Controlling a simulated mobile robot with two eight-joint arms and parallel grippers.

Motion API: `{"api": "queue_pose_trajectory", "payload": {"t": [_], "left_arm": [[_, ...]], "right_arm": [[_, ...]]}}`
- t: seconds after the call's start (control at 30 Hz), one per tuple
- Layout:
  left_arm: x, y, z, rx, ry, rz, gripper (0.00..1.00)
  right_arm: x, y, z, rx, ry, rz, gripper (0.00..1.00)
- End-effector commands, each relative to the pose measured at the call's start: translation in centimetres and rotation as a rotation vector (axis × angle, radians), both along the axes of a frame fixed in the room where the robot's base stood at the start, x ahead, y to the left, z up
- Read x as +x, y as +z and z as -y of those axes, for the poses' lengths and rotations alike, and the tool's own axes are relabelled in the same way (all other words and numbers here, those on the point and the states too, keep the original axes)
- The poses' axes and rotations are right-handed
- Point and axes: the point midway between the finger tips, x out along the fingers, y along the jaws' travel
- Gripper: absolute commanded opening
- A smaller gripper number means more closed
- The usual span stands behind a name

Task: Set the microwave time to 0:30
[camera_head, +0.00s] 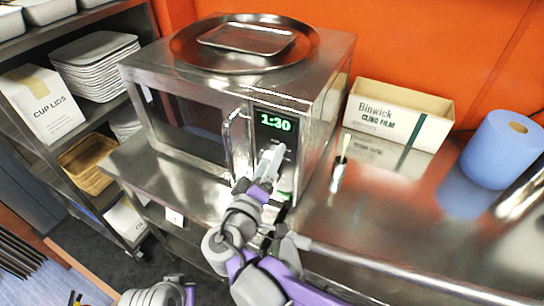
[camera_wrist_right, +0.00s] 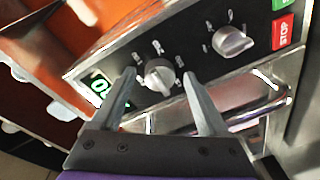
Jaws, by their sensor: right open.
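The steel microwave (camera_head: 185,115) stands on the counter, its green display (camera_head: 275,123) reading 1:30. My right gripper (camera_head: 271,160) is at the control panel below the display, hiding part of it. In the right wrist view, the right gripper (camera_wrist_right: 159,76) is open, with one finger on each side of a silver knob (camera_wrist_right: 158,75). I cannot tell whether the fingers touch it. A second knob (camera_wrist_right: 232,41), a red STOP button (camera_wrist_right: 283,31) and a green button (camera_wrist_right: 287,4) lie farther along the panel. My left gripper is not in view.
A round tray (camera_head: 190,50) lies on the microwave. The door handle (camera_head: 231,140) is left of the panel. A Binwick cling film box (camera_head: 395,112) and blue paper roll (camera_head: 497,150) stand to the right. Open counter (camera_head: 400,230) lies front right.

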Motion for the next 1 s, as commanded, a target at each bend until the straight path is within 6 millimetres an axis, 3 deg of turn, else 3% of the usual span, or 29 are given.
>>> {"api": "queue_pose_trajectory", "payload": {"t": [0.13, 0.57, 1.0], "left_arm": [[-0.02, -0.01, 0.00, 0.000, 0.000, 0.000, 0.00], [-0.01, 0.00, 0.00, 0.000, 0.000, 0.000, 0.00], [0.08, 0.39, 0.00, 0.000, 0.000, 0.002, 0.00]], "right_arm": [[-0.01, 0.00, 0.00, 0.000, 0.000, 0.000, 0.76], [0.01, 0.01, 0.00, 0.000, 0.000, 0.000, 0.00], [0.03, 0.15, 0.00, -0.073, 0.000, -0.041, 0.00]]}}
